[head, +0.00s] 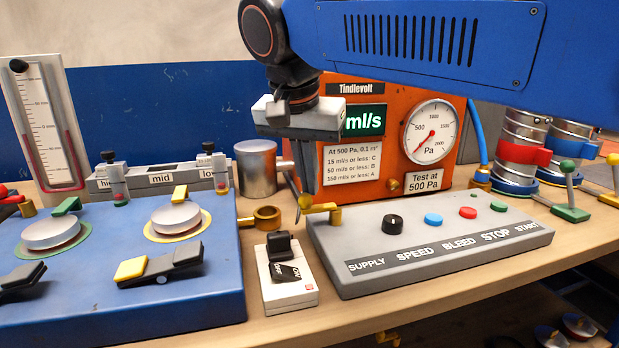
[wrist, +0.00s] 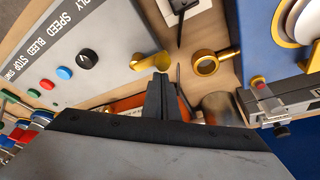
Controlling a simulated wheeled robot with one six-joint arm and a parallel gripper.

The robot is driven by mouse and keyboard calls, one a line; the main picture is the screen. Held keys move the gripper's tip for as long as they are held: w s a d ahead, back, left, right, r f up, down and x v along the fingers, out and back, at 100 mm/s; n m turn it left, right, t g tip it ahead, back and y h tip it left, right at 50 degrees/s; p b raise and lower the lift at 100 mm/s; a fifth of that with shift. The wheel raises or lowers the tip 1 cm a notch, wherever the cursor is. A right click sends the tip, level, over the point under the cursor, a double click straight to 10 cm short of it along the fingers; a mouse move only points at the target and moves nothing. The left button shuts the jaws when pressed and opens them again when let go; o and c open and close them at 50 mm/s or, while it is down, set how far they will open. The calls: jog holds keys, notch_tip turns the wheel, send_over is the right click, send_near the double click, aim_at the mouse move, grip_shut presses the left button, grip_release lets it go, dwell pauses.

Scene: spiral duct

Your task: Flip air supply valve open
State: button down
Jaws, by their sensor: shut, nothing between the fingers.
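The air supply valve is a small yellow lever (head: 322,208) at the back left corner of the grey control box, above the SUPPLY label (head: 367,265). Its arm points left, past the box's edge, and it also shows in the wrist view (wrist: 147,62). My gripper (head: 307,190) is shut and empty, pointing down right at the lever's free end. In the wrist view the closed fingertips (wrist: 161,78) sit just by the lever's rounded end. I cannot tell if they touch it.
The grey box (head: 450,253) carries a black knob (head: 392,224) and coloured buttons. Behind stands the orange Tindlevolt unit (head: 390,175) with a gauge (head: 431,132). A brass ring fitting (head: 267,217), a white switch block (head: 290,290) and a blue fixture (head: 215,290) lie left.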

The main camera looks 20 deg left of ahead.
aim_at(313, 208)
jog(key=s+n, duration=0.1)
jog(key=n, duration=0.1)
jog(key=d+n+y, duration=0.1)
jog(key=n, duration=0.1)
jog(key=shift+s+y, duration=0.3)
jog(key=shift+s, duration=0.05)
jog(key=n, duration=0.2)
jog(key=s+d+n+y, duration=0.1)
jog(key=n, duration=0.1)
jog(key=shift+s+d+n+g, duration=0.1)
jog(key=shift+d+n+g, duration=0.1)
jog(key=shift+n+g, duration=0.2)
jog(key=n, duration=0.1)
jog(key=d+n, duration=0.1)
jog(key=n+g+y, duration=0.1)
jog(key=shift+s+d+n, duration=0.2)
jog(key=shift+s+n, duration=0.05)
jog(key=shift+n, duration=0.05)
jog(key=shift+d+n+g, duration=0.4)
jog(key=shift+d+n, duration=0.1)
jog(key=shift+n, duration=0.7)
jog(key=shift+d+n+g+y, duration=0.3)
jog(key=shift+d+n, duration=0.15)
jog(key=shift+n, duration=0.55)
jog(key=shift+d, duration=0.25)
